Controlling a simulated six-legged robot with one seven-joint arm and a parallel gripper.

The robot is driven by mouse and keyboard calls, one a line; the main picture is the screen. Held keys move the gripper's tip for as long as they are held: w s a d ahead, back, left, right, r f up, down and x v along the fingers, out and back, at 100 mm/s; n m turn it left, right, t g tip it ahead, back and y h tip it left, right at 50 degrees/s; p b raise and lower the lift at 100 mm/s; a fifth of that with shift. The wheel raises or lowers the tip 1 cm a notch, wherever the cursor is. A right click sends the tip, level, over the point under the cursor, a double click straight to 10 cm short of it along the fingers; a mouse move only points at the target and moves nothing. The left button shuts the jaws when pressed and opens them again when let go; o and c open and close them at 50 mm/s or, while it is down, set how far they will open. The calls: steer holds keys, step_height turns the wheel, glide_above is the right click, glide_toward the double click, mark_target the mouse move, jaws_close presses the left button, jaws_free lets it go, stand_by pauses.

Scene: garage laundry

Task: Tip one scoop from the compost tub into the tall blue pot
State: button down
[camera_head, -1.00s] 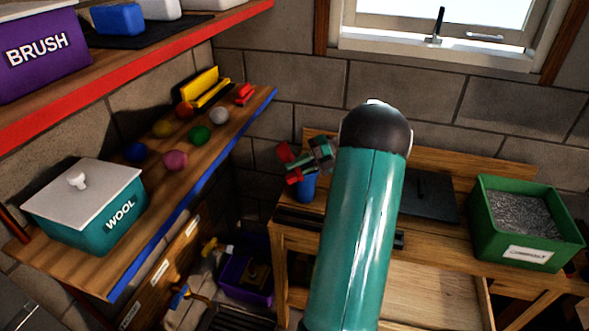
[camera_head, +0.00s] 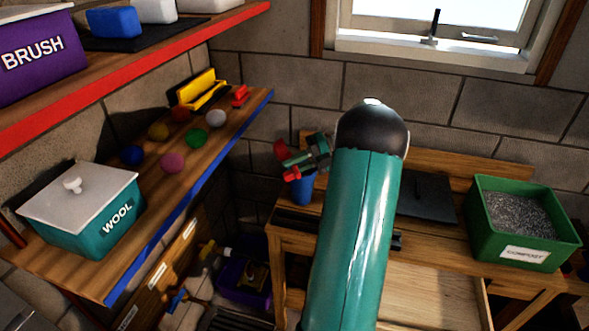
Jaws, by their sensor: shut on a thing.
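The green compost tub (camera_head: 521,252) stands at the right of the wooden bench, filled with grey, grainy material and labelled COMPOST. The blue pot (camera_head: 302,190) stands at the bench's back left; its top is partly hidden by my gripper. My gripper (camera_head: 290,161) is just above the pot, at the end of my green arm. It is shut on a red thing (camera_head: 280,149), seemingly the scoop, which is small and partly hidden. I cannot tell its exact tilt or whether compost is in it.
A dark flat panel (camera_head: 428,196) lies on the bench between my arm and the tub. At left, a shelf (camera_head: 197,168) with a blue edge bears a teal WOOL box (camera_head: 95,225) and several coloured balls. A purple crate (camera_head: 240,287) sits low beside the bench.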

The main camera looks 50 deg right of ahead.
steer(key=shift+r, duration=2.3)
steer(key=shift+s, duration=0.15)
